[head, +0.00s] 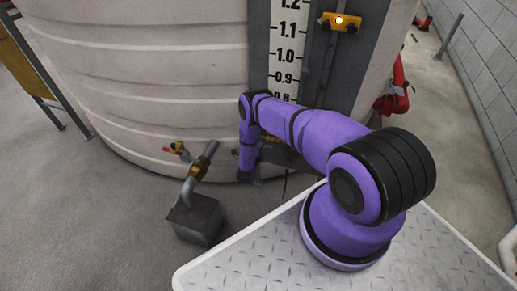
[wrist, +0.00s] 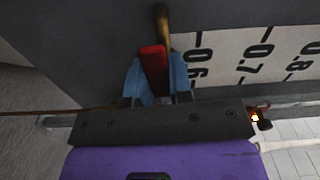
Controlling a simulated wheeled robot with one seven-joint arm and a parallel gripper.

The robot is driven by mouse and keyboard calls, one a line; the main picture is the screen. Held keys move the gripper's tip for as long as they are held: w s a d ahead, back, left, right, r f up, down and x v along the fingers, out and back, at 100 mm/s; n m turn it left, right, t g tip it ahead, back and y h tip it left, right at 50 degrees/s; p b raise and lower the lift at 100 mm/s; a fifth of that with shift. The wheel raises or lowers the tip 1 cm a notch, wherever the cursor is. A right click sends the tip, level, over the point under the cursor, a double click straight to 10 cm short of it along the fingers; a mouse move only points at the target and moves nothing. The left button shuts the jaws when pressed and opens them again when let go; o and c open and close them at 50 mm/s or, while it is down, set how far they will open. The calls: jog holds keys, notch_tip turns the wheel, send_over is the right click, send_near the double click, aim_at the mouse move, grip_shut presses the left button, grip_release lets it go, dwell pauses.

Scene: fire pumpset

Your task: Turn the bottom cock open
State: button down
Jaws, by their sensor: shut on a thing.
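The bottom cock shows in the wrist view as a brass body (wrist: 162,22) with a red handle (wrist: 153,58). It sits beside the white level scale (wrist: 240,55), near the 0.6 mark. My gripper (wrist: 156,78) has its blue fingers on both sides of the red handle and is shut on it. In the head view my purple arm reaches to the tank's lower front, below the scale (head: 287,50). There my gripper (head: 250,178) points down and the cock is mostly hidden behind the arm.
The big cream tank (head: 150,80) fills the back. A small red-handled valve (head: 180,150) and a pipe with a brass fitting (head: 203,160) on a grey box (head: 196,218) stand left of my arm. A yellow marker (head: 340,22) is higher on the gauge. Open floor lies left.

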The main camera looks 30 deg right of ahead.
jog(key=shift+w+a+r+m, duration=0.15)
jog(key=shift+r+m, duration=0.1)
jog(key=shift+m, duration=0.15)
jog(key=c, duration=1)
grip_release()
jog(key=v, duration=1.1)
